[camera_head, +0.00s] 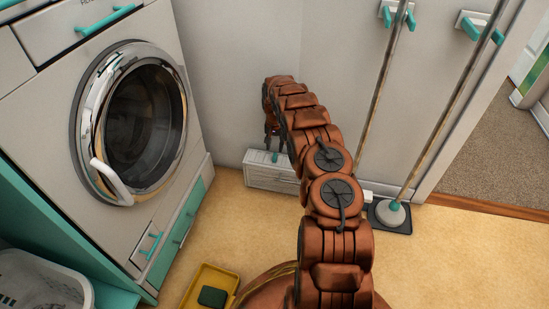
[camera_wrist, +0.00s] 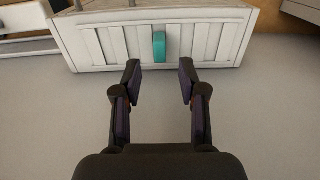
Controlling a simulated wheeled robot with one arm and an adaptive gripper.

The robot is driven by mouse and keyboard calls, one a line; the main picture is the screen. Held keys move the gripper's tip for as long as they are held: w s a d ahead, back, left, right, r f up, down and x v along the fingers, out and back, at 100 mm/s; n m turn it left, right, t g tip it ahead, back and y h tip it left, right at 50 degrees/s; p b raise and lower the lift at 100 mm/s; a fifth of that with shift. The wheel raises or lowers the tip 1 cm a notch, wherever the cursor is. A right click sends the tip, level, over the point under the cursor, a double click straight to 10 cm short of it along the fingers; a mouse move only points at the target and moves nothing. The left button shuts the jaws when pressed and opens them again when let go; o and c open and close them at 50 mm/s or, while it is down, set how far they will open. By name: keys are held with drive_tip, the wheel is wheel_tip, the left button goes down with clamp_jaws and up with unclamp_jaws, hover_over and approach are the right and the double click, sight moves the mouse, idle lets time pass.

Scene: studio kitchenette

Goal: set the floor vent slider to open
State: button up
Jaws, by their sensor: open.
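The floor vent is a low white slatted box (camera_head: 262,180) on the floor against the wall, left of my arm in the head view. In the wrist view its slatted face (camera_wrist: 100,48) spans the top. A teal slider tab (camera_wrist: 159,46) stands near the middle of that face; it also shows small in the head view (camera_head: 274,157). My gripper (camera_wrist: 159,70) is open and empty, one finger to each side of the tab's line, the tips near its lower end in the picture. Contact cannot be told. In the head view my gripper (camera_head: 272,142) points down above the vent.
A washing machine (camera_head: 130,120) stands at left with a protruding door handle. A yellow tray (camera_head: 215,278) holding a green block (camera_head: 212,296) lies on the floor. A white basket (camera_head: 45,285) is lower left.

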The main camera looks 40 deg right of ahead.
sight(275, 154)
wheel_tip(275, 154, down, 6)
drive_tip(key=shift+f+b, duration=0.25)
drive_tip(key=shift+b, duration=0.75)
clamp_jaws()
